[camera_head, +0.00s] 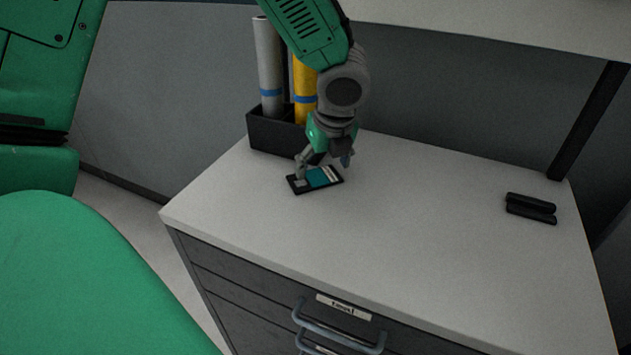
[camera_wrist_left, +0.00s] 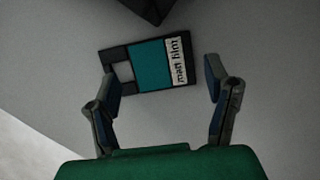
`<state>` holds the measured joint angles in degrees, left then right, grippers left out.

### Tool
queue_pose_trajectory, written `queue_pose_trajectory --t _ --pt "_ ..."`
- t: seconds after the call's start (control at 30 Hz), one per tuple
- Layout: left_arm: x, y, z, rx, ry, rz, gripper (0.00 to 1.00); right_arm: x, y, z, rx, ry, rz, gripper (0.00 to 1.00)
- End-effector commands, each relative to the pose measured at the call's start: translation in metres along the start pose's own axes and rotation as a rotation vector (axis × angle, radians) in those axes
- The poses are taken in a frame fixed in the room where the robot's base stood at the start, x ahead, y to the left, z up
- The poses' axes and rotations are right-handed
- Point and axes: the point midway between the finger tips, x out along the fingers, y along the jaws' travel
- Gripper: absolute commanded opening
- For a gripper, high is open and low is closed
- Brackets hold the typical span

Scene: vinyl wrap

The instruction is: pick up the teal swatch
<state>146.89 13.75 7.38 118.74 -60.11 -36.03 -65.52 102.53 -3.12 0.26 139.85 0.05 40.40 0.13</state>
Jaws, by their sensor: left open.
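The teal swatch (camera_head: 319,178) is a flat dark card with a teal panel and a white label, lying on the white cabinet top near its back left. In the left wrist view the swatch (camera_wrist_left: 151,68) lies just ahead of the fingertips, slightly tilted, with its label at the right. My left gripper (camera_head: 325,163) is open and sits low over the swatch, partly covering it in the head view. In the wrist view its two fingers (camera_wrist_left: 163,88) are spread wide, and the left one overlaps the card's left end. My right gripper does not show.
A black bin (camera_head: 270,135) holding a grey roll (camera_head: 268,65) and a yellow roll (camera_head: 304,85) stands right behind the swatch. A black stapler-like object (camera_head: 531,208) lies at the right. The middle and front of the cabinet top (camera_head: 420,230) are clear.

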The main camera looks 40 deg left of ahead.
Motion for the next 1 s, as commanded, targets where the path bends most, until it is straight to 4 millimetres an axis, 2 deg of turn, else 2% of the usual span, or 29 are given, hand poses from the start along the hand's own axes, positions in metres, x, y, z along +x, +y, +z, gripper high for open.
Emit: queue_pose_trajectory --t 0.03,0.13,0.4,0.5,0.87,1.0 --pt "0.010 0.000 -0.001 0.001 0.001 0.001 0.71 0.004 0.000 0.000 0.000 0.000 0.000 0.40" --pt "0.018 0.000 -0.001 0.000 0.001 0.000 0.71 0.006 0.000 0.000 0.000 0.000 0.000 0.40" --pt "0.019 0.000 -0.001 0.001 -0.002 -0.002 0.71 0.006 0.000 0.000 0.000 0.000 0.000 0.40" --pt "0.019 0.000 0.000 0.000 -0.001 -0.002 0.39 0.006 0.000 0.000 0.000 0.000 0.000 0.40" --pt "0.019 0.000 0.000 0.000 0.000 -0.001 0.35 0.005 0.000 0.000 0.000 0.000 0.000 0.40" --pt "0.011 0.000 0.003 -0.001 0.000 -0.002 0.35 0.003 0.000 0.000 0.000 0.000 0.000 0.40"
